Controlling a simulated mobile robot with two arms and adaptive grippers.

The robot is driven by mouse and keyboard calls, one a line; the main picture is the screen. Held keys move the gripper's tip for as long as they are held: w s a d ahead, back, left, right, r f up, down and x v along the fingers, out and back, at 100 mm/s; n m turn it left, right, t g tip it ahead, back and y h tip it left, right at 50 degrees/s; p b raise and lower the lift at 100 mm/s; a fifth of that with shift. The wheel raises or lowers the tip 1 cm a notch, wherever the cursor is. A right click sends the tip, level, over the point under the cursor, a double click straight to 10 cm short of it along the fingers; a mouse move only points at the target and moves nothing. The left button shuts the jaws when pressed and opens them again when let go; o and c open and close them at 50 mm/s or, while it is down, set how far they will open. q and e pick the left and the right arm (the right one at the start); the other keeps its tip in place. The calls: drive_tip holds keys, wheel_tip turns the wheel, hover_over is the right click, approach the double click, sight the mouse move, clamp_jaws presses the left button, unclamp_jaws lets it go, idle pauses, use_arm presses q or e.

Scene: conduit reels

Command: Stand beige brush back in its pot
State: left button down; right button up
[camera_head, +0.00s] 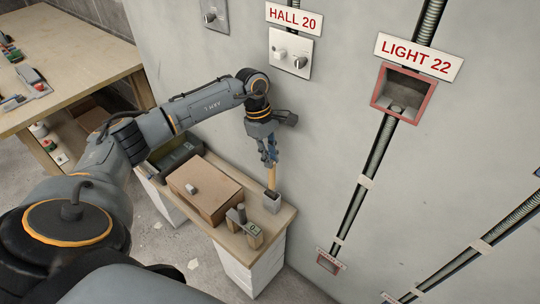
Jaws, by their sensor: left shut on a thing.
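My left gripper (268,155) points down over the small bench (227,236) by the wall. It is shut on the beige brush (272,177), which hangs upright below the fingers. The small grey pot (272,203) stands at the bench's back right end, right under the brush. The brush's lower end is at the pot's mouth; I cannot tell how far inside it is. My right gripper is not in view.
A cardboard box (205,190) lies left of the pot, with a small light block on it. A small device (252,229) and a dark green case (175,155) share the bench. The wall (330,150) rises close behind. A larger table (75,65) stands far left.

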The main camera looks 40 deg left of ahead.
use_arm(q)
drive_tip(key=shift+f+b, duration=2)
drive_tip(key=shift+f, duration=0.55)
drive_tip(key=c, duration=1.3)
unclamp_jaws()
drive_tip(key=shift+o, duration=0.2)
drive_tip(key=v, duration=0.8)
drive_tip(key=shift+r, duration=0.15)
